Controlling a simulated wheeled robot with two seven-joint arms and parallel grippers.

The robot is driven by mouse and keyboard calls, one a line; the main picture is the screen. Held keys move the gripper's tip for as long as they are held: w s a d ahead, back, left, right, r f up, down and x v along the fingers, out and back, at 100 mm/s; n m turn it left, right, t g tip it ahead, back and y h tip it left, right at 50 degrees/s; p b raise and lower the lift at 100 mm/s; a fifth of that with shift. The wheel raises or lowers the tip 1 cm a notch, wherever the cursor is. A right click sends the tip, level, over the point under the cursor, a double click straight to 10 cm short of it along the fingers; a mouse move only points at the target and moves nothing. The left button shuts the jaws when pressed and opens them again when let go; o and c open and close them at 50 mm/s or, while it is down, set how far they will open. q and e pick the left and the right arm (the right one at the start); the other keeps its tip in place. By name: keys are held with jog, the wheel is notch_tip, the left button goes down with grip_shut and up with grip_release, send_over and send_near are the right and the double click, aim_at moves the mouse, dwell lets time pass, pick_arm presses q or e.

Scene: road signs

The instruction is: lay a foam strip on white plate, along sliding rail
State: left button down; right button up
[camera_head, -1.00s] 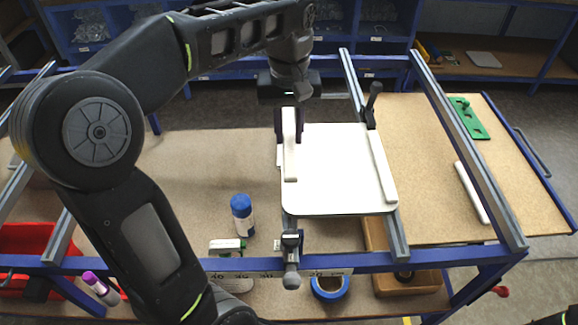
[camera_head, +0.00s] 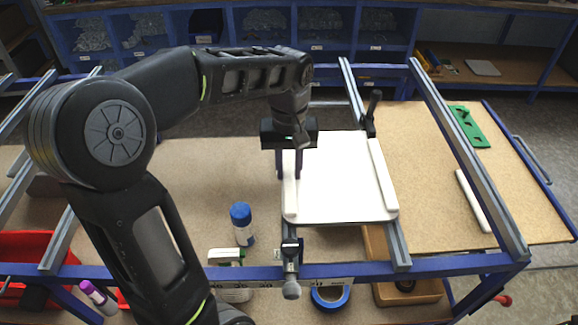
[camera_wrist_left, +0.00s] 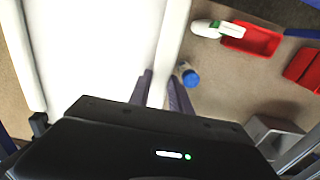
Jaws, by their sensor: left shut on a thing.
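The white plate (camera_head: 338,180) lies across the rails of the blue frame; it also shows in the left wrist view (camera_wrist_left: 100,45). One white foam strip (camera_head: 382,178) lies along its right edge. Another foam strip (camera_head: 290,199) is at the plate's left edge, lengthwise with the rail. My left gripper (camera_head: 291,174) is shut on this strip, fingers pointing down. In the left wrist view the strip (camera_wrist_left: 174,40) runs between the fingers (camera_wrist_left: 162,92). Whether it touches the plate along its whole length I cannot tell. My right gripper is not in view.
A third white strip (camera_head: 473,200) lies on the wooden table at the right. A green part (camera_head: 468,126) is behind it. A blue-capped bottle (camera_head: 242,224) stands left of the plate. Black clamps (camera_head: 371,112) and (camera_head: 290,262) rise at the plate's back right and front left.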

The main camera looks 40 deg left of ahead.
aim_at(289, 173)
pick_arm(q)
jog(key=shift+f, duration=0.1)
jog(key=c, duration=1.6)
grip_release()
jog(key=shift+f, duration=0.1)
jog(key=shift+c, duration=0.2)
jog(key=o, duration=0.5)
jog(key=shift+c, duration=0.2)
jog(key=shift+r, duration=0.25)
notch_tip(289, 173, up, 6)
jog(key=shift+r, duration=0.15)
notch_tip(289, 173, up, 6)
jog(key=p, duration=0.4)
jog(key=shift+f, duration=0.2)
